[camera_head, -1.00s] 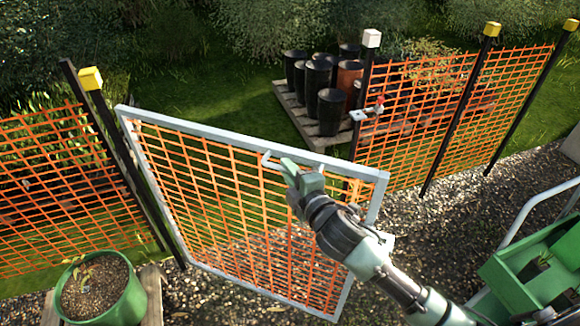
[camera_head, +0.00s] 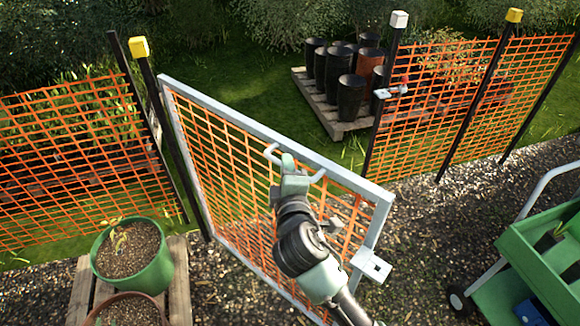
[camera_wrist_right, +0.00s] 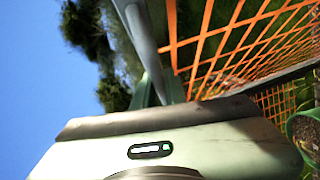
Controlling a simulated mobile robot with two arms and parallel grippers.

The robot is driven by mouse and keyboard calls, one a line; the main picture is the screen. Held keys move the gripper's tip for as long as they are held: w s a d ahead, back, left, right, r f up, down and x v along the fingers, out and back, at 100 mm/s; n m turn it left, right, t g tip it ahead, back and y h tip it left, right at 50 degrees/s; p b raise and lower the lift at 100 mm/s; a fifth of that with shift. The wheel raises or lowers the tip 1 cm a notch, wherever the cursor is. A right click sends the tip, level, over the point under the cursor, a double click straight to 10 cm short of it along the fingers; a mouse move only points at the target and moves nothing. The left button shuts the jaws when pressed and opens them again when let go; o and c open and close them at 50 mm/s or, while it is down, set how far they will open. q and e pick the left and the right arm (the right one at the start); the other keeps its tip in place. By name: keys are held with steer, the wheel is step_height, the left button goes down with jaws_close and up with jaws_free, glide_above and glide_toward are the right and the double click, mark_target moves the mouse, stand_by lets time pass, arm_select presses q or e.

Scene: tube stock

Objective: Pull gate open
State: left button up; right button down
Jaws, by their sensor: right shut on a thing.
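The gate (camera_head: 285,143) is a grey metal frame filled with orange mesh. It stands ajar, hinged at the left by the black post with a yellow cap (camera_head: 139,47), its free right edge swung toward me. My right gripper (camera_head: 290,168) is shut on the gate's handle (camera_head: 318,177), a grey bar on the upper rail. In the right wrist view the bar (camera_wrist_right: 140,40) runs between the fingers. A latch plate (camera_head: 371,265) sits on the gate's free edge, apart from the white-capped latch post (camera_head: 398,20). My left gripper is not in view.
A green pot (camera_head: 133,262) with a plant stands on a wooden pallet (camera_head: 180,280) at the lower left, near the hinge side. A green cart (camera_head: 530,265) stands at the right. Dark tubes stand on a pallet (camera_head: 330,118) beyond the fence. Gravel lies between gate and cart.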

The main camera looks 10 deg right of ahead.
steer(key=c, duration=1.5)
jaws_free()
steer(key=shift+d+f, duration=0.1)
steer(key=shift+o, duration=0.2)
steer(key=shift+w, duration=0.1)
steer(key=s+r+b, duration=0.1)
steer(key=s, duration=0.6)
steer(key=shift+s+a+b, duration=0.35)
steer(key=shift+a, duration=0.05)
